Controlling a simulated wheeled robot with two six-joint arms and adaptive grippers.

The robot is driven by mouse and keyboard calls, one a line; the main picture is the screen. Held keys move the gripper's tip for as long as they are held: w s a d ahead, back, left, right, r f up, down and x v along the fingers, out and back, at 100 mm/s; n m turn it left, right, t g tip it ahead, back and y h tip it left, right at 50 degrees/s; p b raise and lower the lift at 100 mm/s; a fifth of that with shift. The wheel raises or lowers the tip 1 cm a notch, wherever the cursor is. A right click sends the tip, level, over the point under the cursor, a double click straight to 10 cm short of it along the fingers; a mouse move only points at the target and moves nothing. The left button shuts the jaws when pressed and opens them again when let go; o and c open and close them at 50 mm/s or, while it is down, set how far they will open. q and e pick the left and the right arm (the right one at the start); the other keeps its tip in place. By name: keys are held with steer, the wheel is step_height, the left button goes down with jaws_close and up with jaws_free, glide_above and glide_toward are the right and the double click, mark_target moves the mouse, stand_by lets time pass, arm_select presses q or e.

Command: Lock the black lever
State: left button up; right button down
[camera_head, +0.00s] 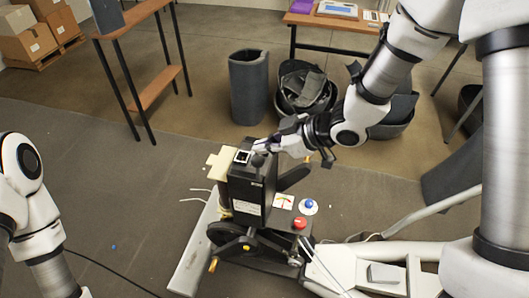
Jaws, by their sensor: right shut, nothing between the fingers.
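The elliptical's black upright housing (248,192) stands in the middle of the view. A black knob-ended part (258,160), seemingly the black lever, is at the top of this housing. My right gripper (264,147) reaches in from the right, with its fingers shut and empty just above and beside the knob. I cannot tell whether they touch it. The fingers partly hide the housing's top. My left arm shows at the left edge, but its gripper is out of view.
A red button (299,223) and a blue knob (309,203) are on the machine's right side. A crank wheel (230,235) is at its front. A grey bin (248,87) and a black basket (305,90) stand behind. Open floor lies to the left.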

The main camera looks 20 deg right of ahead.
mark_target(263, 162)
steer(key=f, duration=0.2)
steer(key=shift+w+d+f, duration=0.2)
steer(key=shift+w+f, duration=0.05)
steer(key=shift+f, duration=0.15)
steer(key=shift+a, duration=0.1)
steer(key=shift+f, duration=0.1)
step_height(263, 162, down, 3)
steer(key=shift+b, duration=1)
steer(key=shift+s, duration=0.2)
steer(key=shift+w, duration=0.1)
